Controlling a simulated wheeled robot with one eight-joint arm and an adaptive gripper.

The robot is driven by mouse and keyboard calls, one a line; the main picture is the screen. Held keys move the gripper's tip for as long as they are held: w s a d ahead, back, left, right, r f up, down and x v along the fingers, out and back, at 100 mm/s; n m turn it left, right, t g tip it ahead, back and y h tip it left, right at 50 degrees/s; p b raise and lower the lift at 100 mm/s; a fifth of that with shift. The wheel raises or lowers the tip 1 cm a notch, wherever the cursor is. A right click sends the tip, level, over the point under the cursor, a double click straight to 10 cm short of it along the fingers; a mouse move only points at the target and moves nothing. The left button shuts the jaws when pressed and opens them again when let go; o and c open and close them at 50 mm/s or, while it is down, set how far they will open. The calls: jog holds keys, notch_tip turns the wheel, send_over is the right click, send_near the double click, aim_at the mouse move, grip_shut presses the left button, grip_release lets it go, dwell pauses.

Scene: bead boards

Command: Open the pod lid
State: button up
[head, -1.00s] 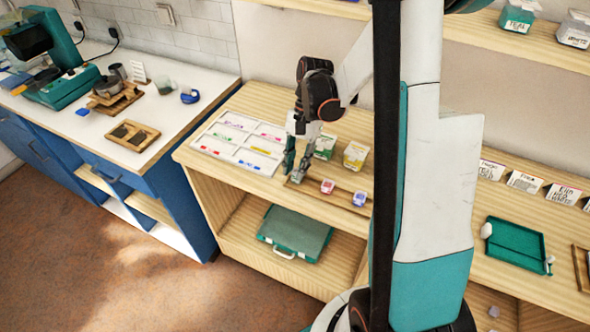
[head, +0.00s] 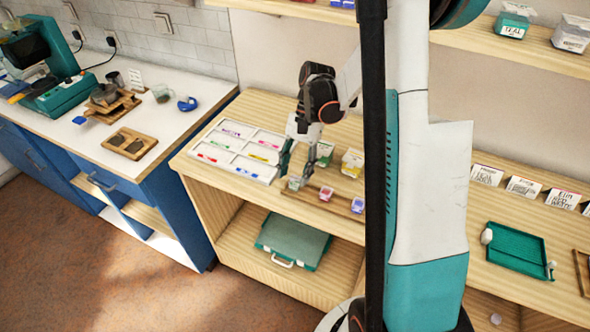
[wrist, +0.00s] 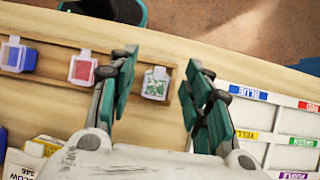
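Three small clear pods stand in a row on a wooden strip (wrist: 110,62) at the shelf's front edge. They are a green-and-white one (wrist: 155,84), a red one (wrist: 84,68) and a blue one (wrist: 20,57); the green one also shows in the head view (head: 294,184). My gripper (wrist: 158,92) is open and empty. Its teal fingers are on either side of the green pod in the wrist view, apart from it. In the head view my gripper (head: 294,168) is just above and behind that pod. Whether each lid is shut is too small to tell.
A white sorting tray (head: 222,148) with coloured labels lies left of my gripper; it also shows in the wrist view (wrist: 285,120). Labelled packets (head: 352,163) stand behind the pods. A green case (head: 293,240) lies on the lower shelf. A teal tray (head: 518,250) is at right.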

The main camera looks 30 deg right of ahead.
jog(key=v, duration=0.7)
jog(key=shift+r, duration=0.2)
jog(key=shift+d, duration=0.1)
